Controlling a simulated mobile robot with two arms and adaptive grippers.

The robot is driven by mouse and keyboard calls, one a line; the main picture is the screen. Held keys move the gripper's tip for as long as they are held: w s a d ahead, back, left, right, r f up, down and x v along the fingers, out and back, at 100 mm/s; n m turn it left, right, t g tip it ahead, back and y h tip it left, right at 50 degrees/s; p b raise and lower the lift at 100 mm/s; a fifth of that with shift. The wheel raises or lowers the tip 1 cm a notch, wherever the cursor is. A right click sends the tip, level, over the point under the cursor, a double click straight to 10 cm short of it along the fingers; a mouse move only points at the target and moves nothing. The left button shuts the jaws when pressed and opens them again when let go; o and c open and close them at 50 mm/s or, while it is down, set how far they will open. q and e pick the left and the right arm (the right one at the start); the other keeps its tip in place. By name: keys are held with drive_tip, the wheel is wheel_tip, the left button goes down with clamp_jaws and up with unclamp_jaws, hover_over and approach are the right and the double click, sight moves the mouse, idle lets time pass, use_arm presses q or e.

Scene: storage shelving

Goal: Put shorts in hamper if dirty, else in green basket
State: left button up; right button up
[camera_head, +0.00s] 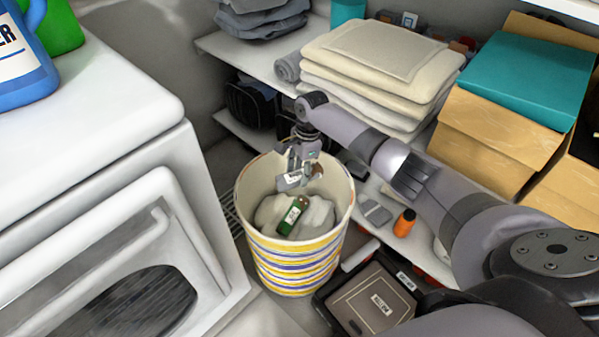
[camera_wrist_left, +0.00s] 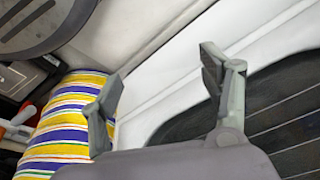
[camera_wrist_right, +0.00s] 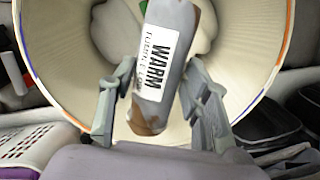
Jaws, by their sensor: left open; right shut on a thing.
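The shorts appear as a grey rolled cloth (camera_wrist_right: 174,48) with a white "WARM" label and a brown stain at the near end. My right gripper (camera_wrist_right: 158,85) is shut on this cloth, with a finger at each side. In the head view, my right gripper (camera_head: 300,165) holds it over the mouth of a tall striped hamper (camera_head: 295,262). Inside the hamper lie pale cloths (camera_head: 318,216) and a green labelled item (camera_head: 293,215). My left gripper (camera_wrist_left: 163,78) is open and empty, outside the head view. I see no green basket.
A white front-door appliance (camera_head: 90,110) stands left of the hamper, with a blue bottle (camera_head: 24,60) on top. Shelves with folded cream linens (camera_head: 385,65) and cardboard boxes (camera_head: 505,130) stand behind and right. A dark box (camera_head: 370,300) and an orange bottle (camera_head: 404,223) lie right of the hamper.

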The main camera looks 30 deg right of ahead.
sight(299, 178)
wheel_tip(299, 178, down, 3)
drive_tip(key=b, duration=0.4)
use_arm(q)
drive_tip(key=w+v, duration=0.1)
drive_tip(key=v, duration=1)
drive_tip(key=shift+a+t, duration=0.15)
drive_tip(key=shift+t, duration=0.25)
drive_tip(key=shift+w+r, duration=0.1)
drive_tip(key=shift+w, duration=0.05)
use_arm(e)
drive_tip(key=o, duration=1.3)
drive_tip(key=shift+f, duration=0.1)
drive_tip(key=r, duration=0.4)
drive_tip(key=d+r, duration=0.1)
drive_tip(key=r, duration=0.7)
drive_tip(key=shift+d, duration=0.4)
drive_tip(key=shift+f, duration=0.1)
